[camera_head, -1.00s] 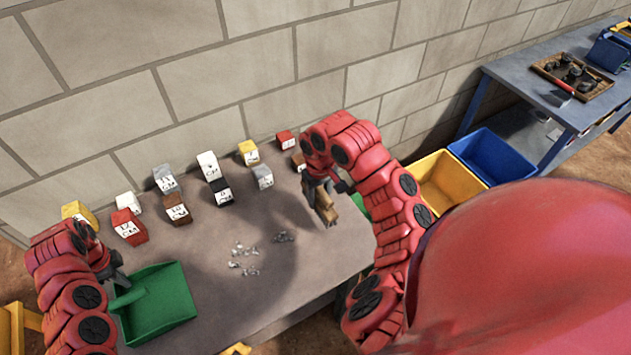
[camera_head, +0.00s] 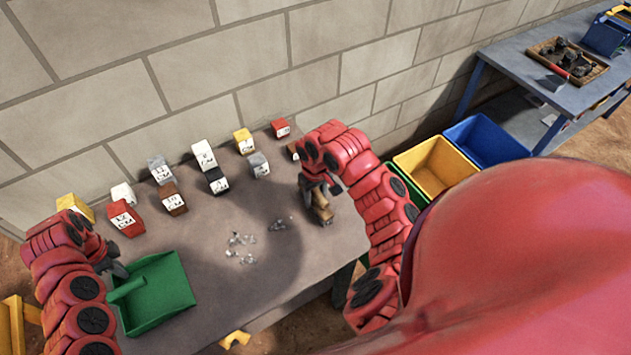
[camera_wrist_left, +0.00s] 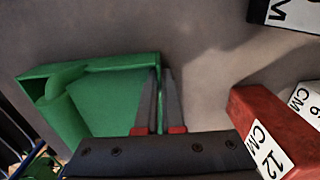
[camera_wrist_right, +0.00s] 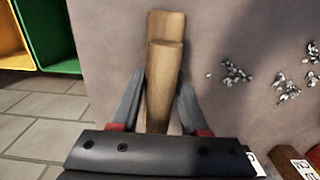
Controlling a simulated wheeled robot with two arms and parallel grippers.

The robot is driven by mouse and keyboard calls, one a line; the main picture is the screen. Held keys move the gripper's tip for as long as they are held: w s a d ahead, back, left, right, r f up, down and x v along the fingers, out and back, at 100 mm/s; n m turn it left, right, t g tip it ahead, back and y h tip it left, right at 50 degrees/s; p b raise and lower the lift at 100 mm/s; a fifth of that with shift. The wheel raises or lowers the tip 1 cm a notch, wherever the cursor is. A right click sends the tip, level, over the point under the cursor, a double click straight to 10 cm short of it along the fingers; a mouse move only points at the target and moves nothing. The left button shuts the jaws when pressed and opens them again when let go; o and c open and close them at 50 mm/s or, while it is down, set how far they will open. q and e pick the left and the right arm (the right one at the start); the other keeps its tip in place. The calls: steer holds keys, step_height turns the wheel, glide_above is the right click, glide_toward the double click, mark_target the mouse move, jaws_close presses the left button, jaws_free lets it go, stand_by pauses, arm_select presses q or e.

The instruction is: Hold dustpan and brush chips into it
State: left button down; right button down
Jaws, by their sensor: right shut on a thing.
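The green dustpan (camera_head: 165,290) lies on the table at the front left, its handle toward my left arm. In the left wrist view its pan (camera_wrist_left: 115,100) sits beside and between my narrowly spaced left fingers. My left gripper (camera_head: 118,268) is at the pan's edge; whether it grips the wall is unclear. My right gripper (camera_wrist_right: 160,105) is shut on the brush (camera_wrist_right: 165,65), whose wooden body shows between the fingers. The brush also shows in the head view (camera_head: 320,207), at the table's right; its bristles are not clear. Grey chips (camera_head: 240,240) lie in small groups between dustpan and brush.
Labelled blocks in several colours, such as a red one (camera_head: 126,217), stand in rows toward the wall. Yellow (camera_head: 433,165) and blue (camera_head: 490,140) bins stand beyond the table's right edge. The tabletop around the chips is clear.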

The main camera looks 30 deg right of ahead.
steer(key=shift+f, duration=0.15)
stand_by(0.4)
steer(key=shift+a, duration=0.1)
steer(key=shift+a, duration=2)
steer(key=a, duration=3)
steer(key=shift+s+a+f, duration=0.15)
steer(key=shift+s+a, duration=0.05)
steer(key=shift+a, duration=1.95)
steer(key=shift+a+r, duration=0.25)
steer(key=shift+a, duration=1)
steer(key=shift+a+f, duration=0.1)
steer(key=shift+a, duration=0.55)
